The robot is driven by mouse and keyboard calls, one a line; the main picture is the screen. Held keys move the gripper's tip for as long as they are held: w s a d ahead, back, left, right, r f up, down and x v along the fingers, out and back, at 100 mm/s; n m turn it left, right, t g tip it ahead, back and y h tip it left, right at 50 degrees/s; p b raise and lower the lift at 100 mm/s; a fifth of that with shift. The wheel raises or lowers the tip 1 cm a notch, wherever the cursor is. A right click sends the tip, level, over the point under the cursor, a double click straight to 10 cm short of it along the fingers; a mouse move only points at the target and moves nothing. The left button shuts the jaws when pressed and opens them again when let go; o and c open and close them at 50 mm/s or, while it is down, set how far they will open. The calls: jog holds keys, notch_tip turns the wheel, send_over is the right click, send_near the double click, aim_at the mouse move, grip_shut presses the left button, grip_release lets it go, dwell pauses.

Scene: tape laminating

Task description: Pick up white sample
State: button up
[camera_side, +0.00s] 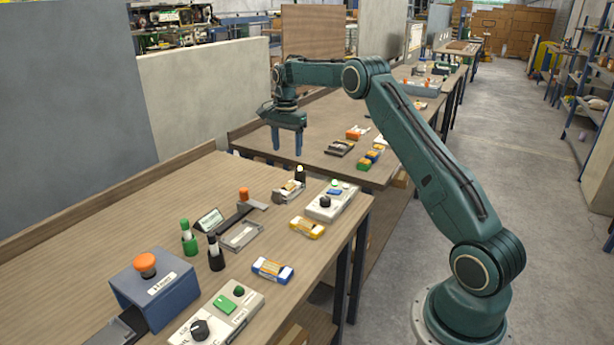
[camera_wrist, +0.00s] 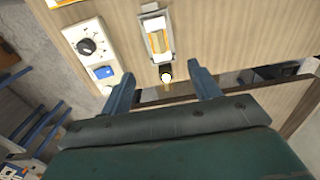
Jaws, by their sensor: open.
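A small dark post with a pale, whitish top, which looks like the white sample (camera_side: 300,172), stands at the table's far end in the side view. In the wrist view the whitish sample top (camera_wrist: 166,77) shows between my fingers, with the dark part behind it. My gripper (camera_side: 287,148) points down, open and empty, above and a little beyond the post in the side view. In the wrist view my gripper (camera_wrist: 162,70) has its two fingers spread either side of the post. I see no contact with it.
A grey clamp fixture (camera_side: 289,191) and a white control box with a black knob (camera_side: 331,203) stand close by. Green (camera_side: 189,240) and black (camera_side: 215,255) holders stand nearer. A blue box with an orange button (camera_side: 153,290) is at the front. A second table lies behind.

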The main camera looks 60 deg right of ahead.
send_over(289, 184)
jog(key=shift+w+f, duration=0.15)
jog(key=shift+f, duration=3.8)
jog(key=shift+f, duration=0.1)
jog(key=shift+f, duration=2.5)
jog(key=c, duration=1.2)
jog(key=shift+o, duration=0.2)
jog(key=shift+r, duration=0.2)
notch_tip(289, 184, up, 20)
jog(key=shift+f, duration=0.15)
